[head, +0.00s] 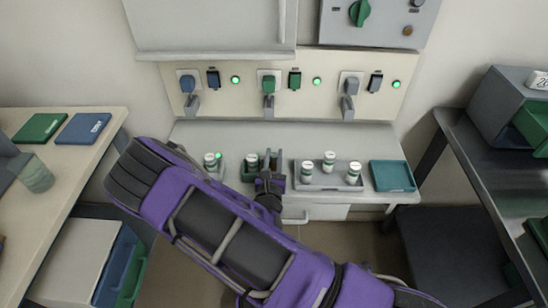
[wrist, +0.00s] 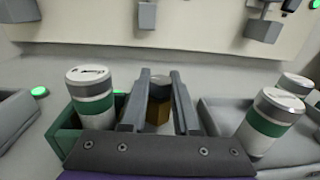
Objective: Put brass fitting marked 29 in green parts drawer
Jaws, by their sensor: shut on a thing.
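My gripper (wrist: 160,78) is shut on a brass hex fitting (wrist: 158,110) with a grey top. No number can be read on it. In the head view my gripper (head: 270,165) is over the bench at the small green tray (head: 249,178), and the fitting is hard to make out. I cannot tell whether the fitting touches the tray. A white canister with a green band (wrist: 92,98) stands in that tray, left of the fingers. A grey cabinet at the right has a green drawer (head: 533,125) that appears pulled out; its inside is not clearly visible.
A grey tray (head: 327,184) with three white-and-green canisters stands right of my gripper, then a teal tray (head: 392,176). A canister stands at the left (head: 210,161). Switches and sockets line the wall panel (head: 240,103). Green and blue books (head: 83,128) lie on the left table.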

